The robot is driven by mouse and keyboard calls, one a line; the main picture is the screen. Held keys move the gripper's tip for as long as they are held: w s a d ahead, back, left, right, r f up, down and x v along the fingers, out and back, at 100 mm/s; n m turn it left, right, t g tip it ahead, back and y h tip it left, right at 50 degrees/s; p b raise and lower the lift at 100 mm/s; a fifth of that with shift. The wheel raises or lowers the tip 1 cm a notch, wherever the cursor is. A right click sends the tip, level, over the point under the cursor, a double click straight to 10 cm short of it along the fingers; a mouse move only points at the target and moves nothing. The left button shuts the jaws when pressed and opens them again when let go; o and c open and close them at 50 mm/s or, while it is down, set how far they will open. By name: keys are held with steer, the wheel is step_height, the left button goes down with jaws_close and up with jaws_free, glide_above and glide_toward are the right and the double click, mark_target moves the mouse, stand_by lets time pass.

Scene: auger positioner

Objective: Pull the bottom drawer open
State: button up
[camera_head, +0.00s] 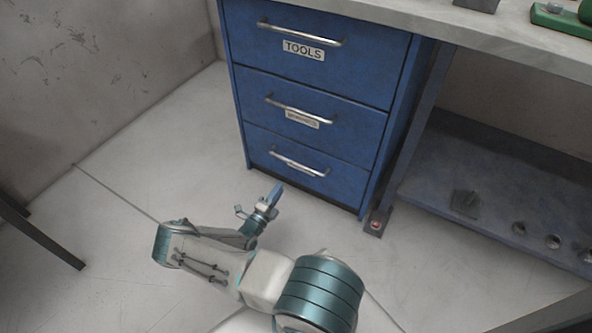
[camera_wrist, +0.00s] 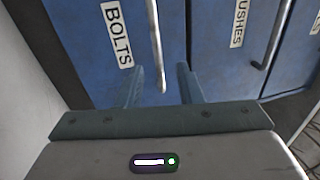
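The bottom drawer (camera_head: 270,169) of the blue cabinet is shut, with a silver bar handle (camera_head: 299,163) across its front. In the wrist view its front (camera_wrist: 80,35) carries a BOLTS label, and the handle (camera_wrist: 156,45) reaches down between my fingers in the picture. My gripper (camera_head: 275,191) is in front of and below this handle in the head view. In the wrist view my gripper (camera_wrist: 161,78) is open, with one finger on each side of the handle's end. I cannot tell how far the fingertips are from the handle.
The middle drawer (camera_head: 345,128) and the top drawer (camera_head: 370,70) above are shut. A workbench with a low dark shelf (camera_head: 500,175) stands at the right. A dark leg (camera_head: 45,245) is at the left. The pale floor (camera_head: 100,290) in front is clear.

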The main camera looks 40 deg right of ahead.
mark_target(296, 163)
steer(key=shift+n+t, duration=0.3)
steer(key=shift+n, duration=0.1)
steer(key=b+x, duration=0.1)
steer(key=x, duration=0.3)
steer(key=b+x, duration=0.1)
steer(key=x, duration=0.4)
steer(key=f+b+x, duration=0.1)
steer(key=x, duration=0.3)
steer(key=shift+w+d, duration=0.1)
steer(key=shift+d, duration=0.3)
jaws_close()
